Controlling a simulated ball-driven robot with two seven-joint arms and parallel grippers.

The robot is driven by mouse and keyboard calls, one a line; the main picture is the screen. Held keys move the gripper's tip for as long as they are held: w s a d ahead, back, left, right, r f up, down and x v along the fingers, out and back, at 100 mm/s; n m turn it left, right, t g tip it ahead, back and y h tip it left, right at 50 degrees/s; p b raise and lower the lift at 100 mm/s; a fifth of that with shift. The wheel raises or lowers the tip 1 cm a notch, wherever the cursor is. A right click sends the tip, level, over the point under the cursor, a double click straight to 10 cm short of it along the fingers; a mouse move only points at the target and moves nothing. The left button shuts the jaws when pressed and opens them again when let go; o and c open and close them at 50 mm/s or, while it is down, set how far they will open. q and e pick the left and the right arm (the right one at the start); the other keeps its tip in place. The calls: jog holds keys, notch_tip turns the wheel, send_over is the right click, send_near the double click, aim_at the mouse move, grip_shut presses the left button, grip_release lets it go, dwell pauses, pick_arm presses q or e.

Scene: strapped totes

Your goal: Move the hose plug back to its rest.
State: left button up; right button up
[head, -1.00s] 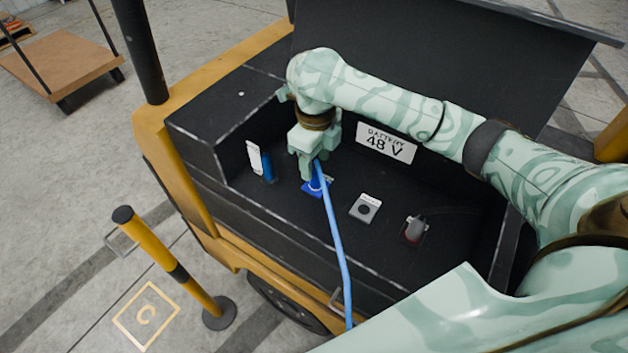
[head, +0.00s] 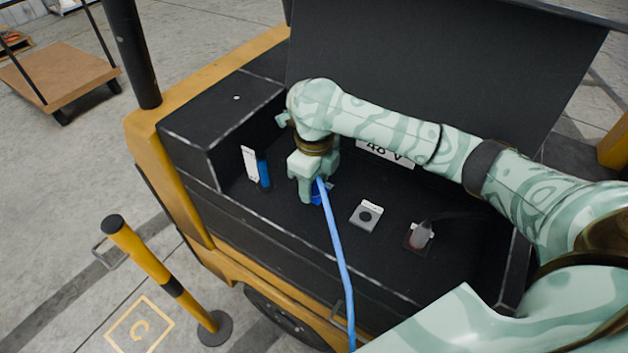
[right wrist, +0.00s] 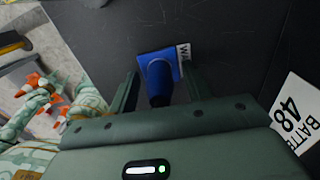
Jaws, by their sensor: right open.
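The blue hose plug (right wrist: 158,80) stands at a blue fitting (right wrist: 160,60) in the dark battery bay, beside a white label starting with "W". In the head view, the blue hose (head: 338,250) runs from the plug over the bay's front edge. My right gripper (right wrist: 160,88) is open, with one finger on each side of the plug; I cannot tell whether they touch it. In the head view, my right gripper (head: 307,190) hides most of the plug. My left gripper is out of view.
A grey-and-red connector (head: 420,235) sits further right in the bay. A white-and-blue upright piece (head: 257,168) stands left of my gripper. The raised dark lid (head: 440,70) is behind my arm. A yellow post (head: 160,275) stands outside the truck.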

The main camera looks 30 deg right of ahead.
jog(key=shift+p, duration=0.45)
dwell(0.7)
jog(key=shift+p, duration=0.4)
grip_shut()
jog(key=shift+r+p, duration=3)
jog(key=shift+p, duration=0.75)
